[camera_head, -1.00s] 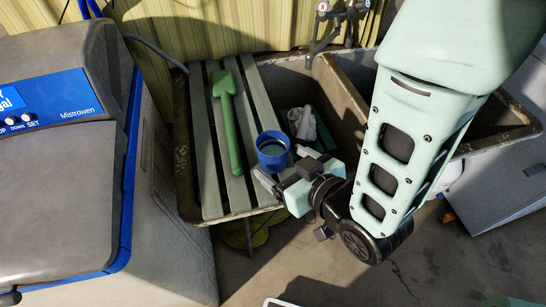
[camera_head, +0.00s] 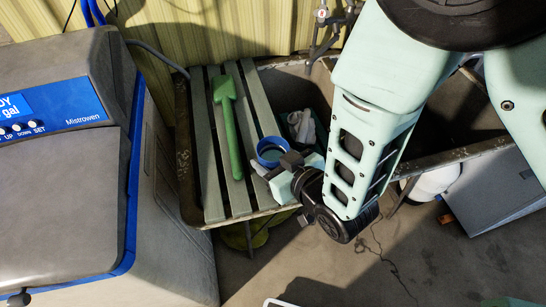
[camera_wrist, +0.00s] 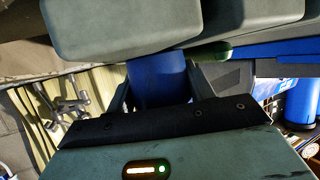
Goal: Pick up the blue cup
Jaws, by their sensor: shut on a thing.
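The blue cup (camera_head: 271,151) is at the right end of the slatted rack in the head view, its open top facing up toward the camera. In the wrist view, the cup (camera_wrist: 157,80) sits between the two fingers. My gripper (camera_head: 269,164) is shut on the cup, coming from its lower right. Part of the cup's lower side is hidden by my gripper. I cannot tell whether the cup still touches the rack.
A green scoop (camera_head: 229,120) lies on the grey-green slatted rack (camera_head: 203,150) left of the cup. A crumpled white item (camera_head: 301,126) lies in the sink basin behind. The grey-and-blue water softener (camera_head: 60,190) stands at left. A grey box (camera_head: 497,190) is at right.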

